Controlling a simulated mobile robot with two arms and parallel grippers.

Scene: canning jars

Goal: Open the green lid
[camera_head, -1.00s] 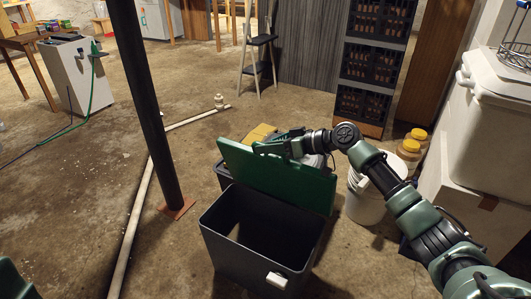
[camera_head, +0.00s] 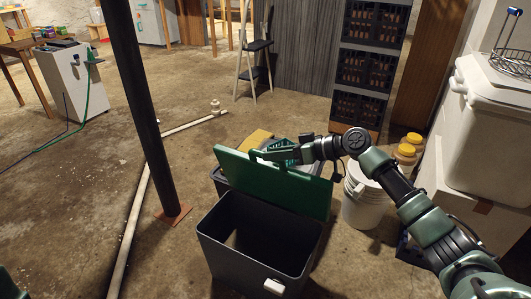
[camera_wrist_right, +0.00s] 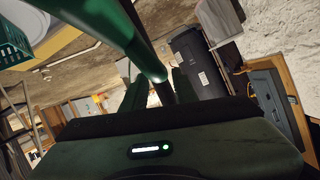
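The green lid (camera_head: 300,191) stands raised and nearly upright at the back edge of the dark grey bin (camera_head: 250,262), leaning slightly back. The bin's mouth is uncovered and its inside looks empty. My right gripper (camera_head: 256,158) is at the lid's upper edge, left of its middle. In the right wrist view, the fingers of my right gripper (camera_wrist_right: 158,92) are apart, with a green edge close to them. Whether both fingers touch the lid is hard to see. My left gripper is out of view; only a bit of dark green arm shows at the lower left.
A black post (camera_head: 150,110) stands left of the bin, beside a pale pipe (camera_head: 140,205) on the floor. A white bucket (camera_head: 365,200) and yellow-capped jars (camera_head: 407,150) stand to the right. A white cooler (camera_head: 490,125) is farther right. The floor at left is open.

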